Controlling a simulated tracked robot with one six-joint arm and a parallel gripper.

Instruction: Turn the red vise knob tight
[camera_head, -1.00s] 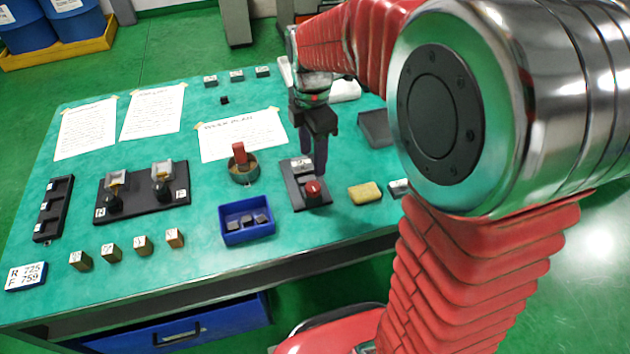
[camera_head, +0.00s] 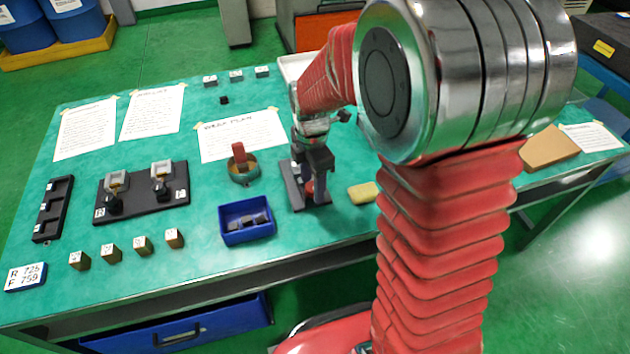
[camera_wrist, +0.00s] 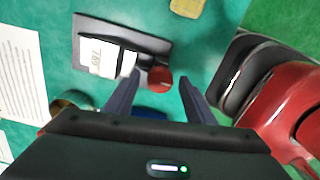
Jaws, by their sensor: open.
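The red vise knob (camera_wrist: 160,77) sits at one end of a small dark vise base (camera_wrist: 75,48) in the wrist view. A pale labelled block (camera_wrist: 100,58) is on the same base. In the head view the base (camera_head: 292,190) is on the green table, and the knob (camera_head: 309,186) is mostly hidden behind my gripper (camera_head: 316,190). In the wrist view my gripper (camera_wrist: 158,88) is open, with the knob between the lines of its two fingers, nearer the left fingertip. I cannot tell whether a finger touches it.
A blue bin (camera_head: 246,232) with dark pieces stands left of the vise. A round tin (camera_head: 242,172) with a red item is behind the bin. A yellow sponge (camera_head: 362,193) lies to the right. A black two-station fixture (camera_head: 142,200) stands further left.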

